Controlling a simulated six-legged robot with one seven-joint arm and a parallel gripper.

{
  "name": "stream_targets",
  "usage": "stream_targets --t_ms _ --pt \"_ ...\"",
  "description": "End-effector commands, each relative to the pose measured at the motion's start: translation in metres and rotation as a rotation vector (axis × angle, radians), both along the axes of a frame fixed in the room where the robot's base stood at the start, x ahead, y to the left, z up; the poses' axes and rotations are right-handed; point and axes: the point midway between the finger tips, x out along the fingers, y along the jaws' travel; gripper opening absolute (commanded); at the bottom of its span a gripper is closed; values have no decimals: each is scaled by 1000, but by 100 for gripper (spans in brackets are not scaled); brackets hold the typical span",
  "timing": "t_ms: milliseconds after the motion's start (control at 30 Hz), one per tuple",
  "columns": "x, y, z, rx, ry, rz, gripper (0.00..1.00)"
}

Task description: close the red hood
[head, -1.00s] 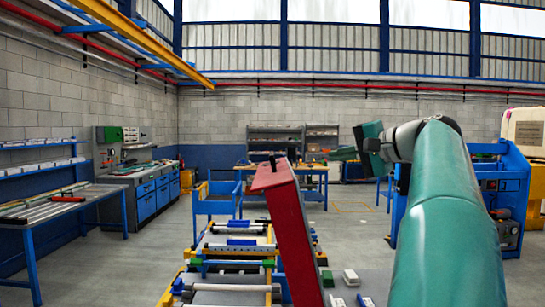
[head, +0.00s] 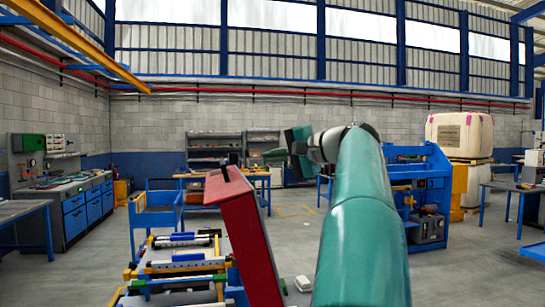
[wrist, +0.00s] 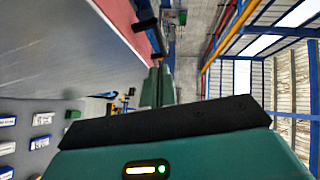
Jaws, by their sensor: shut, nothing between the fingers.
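The red hood (head: 244,236) stands raised and steeply tilted in the head view, with a black strip on its top edge. In the wrist view, its red face (wrist: 116,18) and a broad grey face (wrist: 65,45) fill the upper left. My gripper (head: 272,154) is up and to the right of the hood's top edge in the head view. Its teal fingers (wrist: 158,88) are shut and empty in the wrist view, close to the hood's edge in the picture. I see no clear contact. The hood's lower end is cut off by the frame.
A bench with rollers and bars (head: 180,262) stands left of the hood, with a blue cart (head: 157,212) behind it. A blue machine frame (head: 425,185) stands to the right. Small boxes (wrist: 42,119) lie below the hood's grey side. Open floor shows at the right.

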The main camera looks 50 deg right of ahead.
Motion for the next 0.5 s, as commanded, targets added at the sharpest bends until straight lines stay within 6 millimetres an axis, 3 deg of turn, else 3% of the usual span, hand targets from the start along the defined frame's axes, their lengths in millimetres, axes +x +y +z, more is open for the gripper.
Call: stream_targets --t_ms 300,500 --pt "65 5 -12 2 0 3 0" --pt "84 28 -18 0 0 1 0"
